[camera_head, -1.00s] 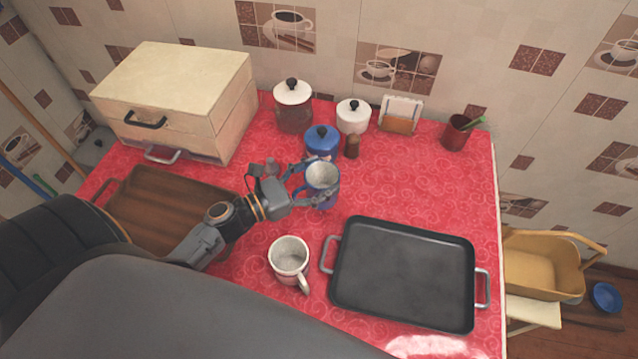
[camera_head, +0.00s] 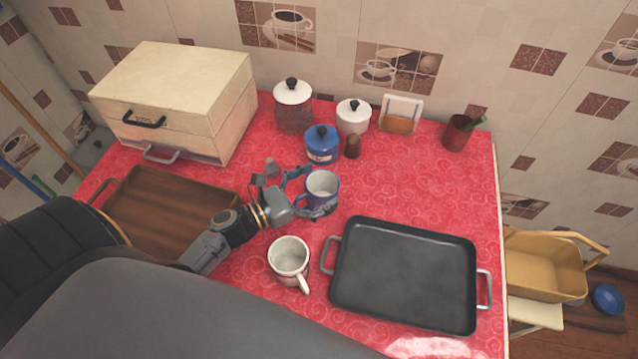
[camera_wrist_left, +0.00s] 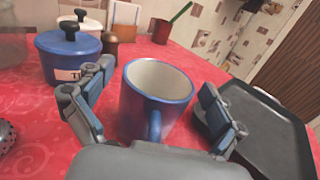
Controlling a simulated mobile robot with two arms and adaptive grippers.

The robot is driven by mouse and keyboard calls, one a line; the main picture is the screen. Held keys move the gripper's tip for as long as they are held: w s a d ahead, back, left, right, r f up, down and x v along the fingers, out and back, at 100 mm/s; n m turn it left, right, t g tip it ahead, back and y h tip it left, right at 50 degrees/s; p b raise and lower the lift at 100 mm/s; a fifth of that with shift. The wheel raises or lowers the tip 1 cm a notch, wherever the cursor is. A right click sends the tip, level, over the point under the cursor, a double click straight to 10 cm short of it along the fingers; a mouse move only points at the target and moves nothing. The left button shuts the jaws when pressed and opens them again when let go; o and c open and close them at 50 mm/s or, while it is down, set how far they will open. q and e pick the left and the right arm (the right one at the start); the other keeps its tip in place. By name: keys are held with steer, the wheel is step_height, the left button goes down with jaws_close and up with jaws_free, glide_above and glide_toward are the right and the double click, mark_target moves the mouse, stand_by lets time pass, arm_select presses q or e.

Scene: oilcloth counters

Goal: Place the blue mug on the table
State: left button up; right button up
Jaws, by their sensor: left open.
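The blue mug (camera_head: 329,198) stands upright on the red patterned table (camera_head: 430,180), left of the black tray. In the left wrist view the blue mug (camera_wrist_left: 135,105) has its handle facing my palm. My left gripper (camera_head: 311,191) is open, with one finger on either side of the mug. In the left wrist view the fingers of the left gripper (camera_wrist_left: 157,80) show gaps to the mug's sides. The mug's base is partly hidden by the palm. My right gripper is not in view.
A white mug (camera_head: 287,262) stands just in front of my left gripper. A black tray (camera_head: 405,275) lies to the right. A blue canister (camera_head: 321,153) and a brown shaker (camera_head: 352,149) stand behind. A wooden tray (camera_head: 165,212) lies left.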

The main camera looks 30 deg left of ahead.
arm_select(q)
steer(key=shift+r, duration=0.1)
steer(key=shift+r, duration=0.1)
steer(key=b+v, duration=0.2)
steer(key=v, duration=0.9)
steer(key=shift+s+a, duration=0.3)
steer(key=shift+s, duration=0.15)
